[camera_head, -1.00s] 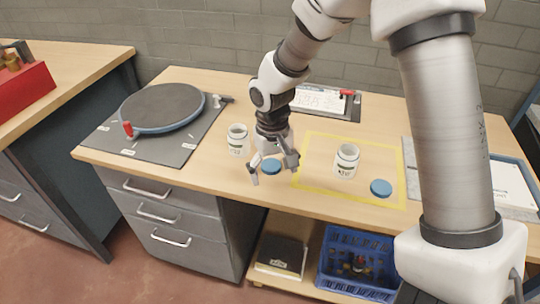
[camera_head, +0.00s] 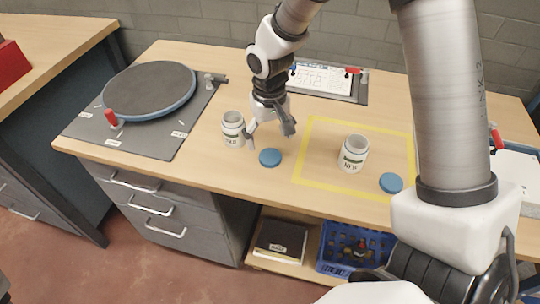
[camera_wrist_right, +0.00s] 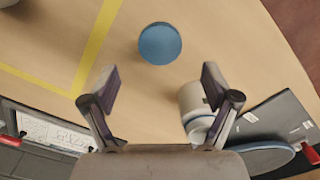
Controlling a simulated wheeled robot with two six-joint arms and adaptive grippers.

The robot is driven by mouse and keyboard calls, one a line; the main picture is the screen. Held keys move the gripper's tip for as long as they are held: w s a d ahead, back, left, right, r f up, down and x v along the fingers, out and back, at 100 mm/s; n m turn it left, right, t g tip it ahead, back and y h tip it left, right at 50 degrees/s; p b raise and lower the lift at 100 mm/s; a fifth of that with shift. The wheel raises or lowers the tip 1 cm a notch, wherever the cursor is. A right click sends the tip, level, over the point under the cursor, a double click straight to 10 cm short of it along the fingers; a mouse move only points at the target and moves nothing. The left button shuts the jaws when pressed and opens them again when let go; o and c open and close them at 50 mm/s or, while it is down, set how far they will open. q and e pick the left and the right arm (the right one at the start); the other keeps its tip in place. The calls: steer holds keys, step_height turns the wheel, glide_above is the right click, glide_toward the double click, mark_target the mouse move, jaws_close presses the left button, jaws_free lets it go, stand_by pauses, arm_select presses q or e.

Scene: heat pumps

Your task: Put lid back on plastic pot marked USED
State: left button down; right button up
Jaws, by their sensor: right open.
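The white pot (camera_head: 233,129) on the left of the bench has a label that seems to read USED; it stands upright with its top open. A blue lid (camera_head: 270,157) lies flat on the wood to its right, outside the yellow outline. My right gripper (camera_head: 270,135) is open and empty, pointing down above the bench, between pot and lid. In the right wrist view the lid (camera_wrist_right: 160,43) lies beyond the two fingertips, and the pot (camera_wrist_right: 192,96) is partly hidden behind the right-hand finger. My left gripper is not in view.
A second open pot (camera_head: 353,153), labelled NEW, stands inside the yellow outline (camera_head: 310,140), with another blue lid (camera_head: 391,183) near it. A round dark disc (camera_head: 148,88) on a grey mat is at left. The wood around the near lid is clear.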

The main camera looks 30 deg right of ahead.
mark_target(270, 155)
steer(key=shift+s, duration=0.1)
step_height(270, 155, down, 5)
steer(key=shift+f, duration=0.15)
stand_by(0.3)
steer(key=c, duration=0.9)
